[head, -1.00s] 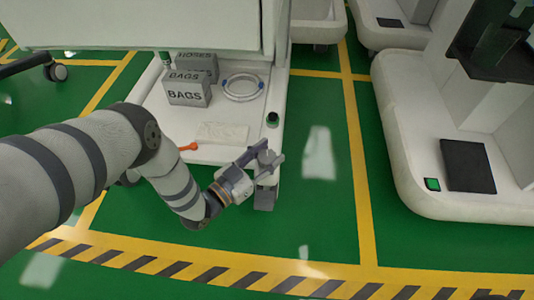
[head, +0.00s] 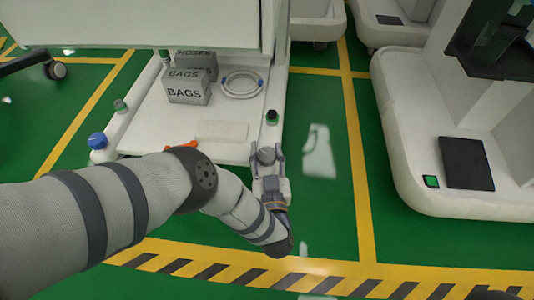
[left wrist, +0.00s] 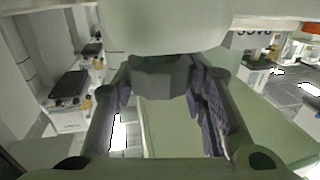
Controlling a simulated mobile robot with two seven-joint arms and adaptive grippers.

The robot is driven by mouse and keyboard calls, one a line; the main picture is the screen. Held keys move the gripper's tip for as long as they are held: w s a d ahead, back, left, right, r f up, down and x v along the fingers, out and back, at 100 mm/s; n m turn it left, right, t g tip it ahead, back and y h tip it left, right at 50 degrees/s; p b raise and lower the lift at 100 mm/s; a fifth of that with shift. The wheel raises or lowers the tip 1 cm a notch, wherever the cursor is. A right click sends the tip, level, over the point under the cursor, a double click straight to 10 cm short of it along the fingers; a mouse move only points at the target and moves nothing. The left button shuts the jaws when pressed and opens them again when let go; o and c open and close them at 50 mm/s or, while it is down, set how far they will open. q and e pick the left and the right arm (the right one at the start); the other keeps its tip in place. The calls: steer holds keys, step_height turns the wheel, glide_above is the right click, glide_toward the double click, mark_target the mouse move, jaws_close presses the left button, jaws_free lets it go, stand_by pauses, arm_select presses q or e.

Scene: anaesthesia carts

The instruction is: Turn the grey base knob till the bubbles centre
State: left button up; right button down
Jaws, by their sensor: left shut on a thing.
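The grey base knob (head: 266,155) is at the front right corner of the white cart base (head: 222,152). My left gripper (head: 267,161) reaches it from the front, with a finger on each side, and is shut on it. In the left wrist view, the faceted grey knob (left wrist: 165,78) sits between the two dark finger pads. A small dark round fitting with a green top (head: 272,117) is on the base behind the knob. A similar green-topped fitting (head: 120,106) is at the left edge. Their bubbles are too small to read. My right gripper is not in view.
A blue knob (head: 98,141) is at the base's front left corner. Boxes marked BAGS (head: 188,87) and a coiled hose (head: 241,85) lie on the base. An orange item is partly behind my arm. Green floor is clear to the right, before another white cart (head: 415,150).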

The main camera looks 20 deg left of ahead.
arm_select(q)
steer(key=shift+d+f+n+g+y+b, duration=0.1)
steer(key=shift+n+g+y+b, duration=0.7)
steer(key=shift+y, duration=0.4)
steer(key=o, duration=1.2)
steer(key=shift+c, duration=0.2)
steer(key=shift+y, duration=0.3)
steer(key=v, duration=1.2)
